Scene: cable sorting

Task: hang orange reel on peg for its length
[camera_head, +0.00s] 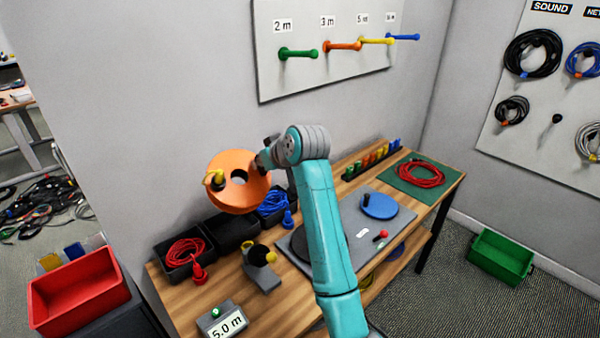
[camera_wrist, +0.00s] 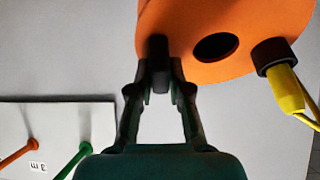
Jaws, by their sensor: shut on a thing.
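The orange reel (camera_head: 236,194) is in the air over the left part of the workbench, tilted, with a round centre hole and a yellow plug (camera_head: 214,178) on its face. The wall board (camera_head: 330,75) carries a green peg (camera_head: 298,53), an orange peg (camera_head: 342,46), a yellow peg (camera_head: 376,41) and a blue peg (camera_head: 403,37). Labels read 2 m, 3 m and 5 m; the last is unclear. The reel is apart from the pegs.
A display (camera_head: 222,322) on the bench (camera_head: 185,303) reads 5.0 m. Black bins with red and blue cables, a grey stand (camera_head: 262,277), a blue disc (camera_head: 379,206) and a green mat (camera_head: 448,177) with red cable occupy the bench. A red bin (camera_head: 80,293) stands left. Space before the pegs looks clear.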

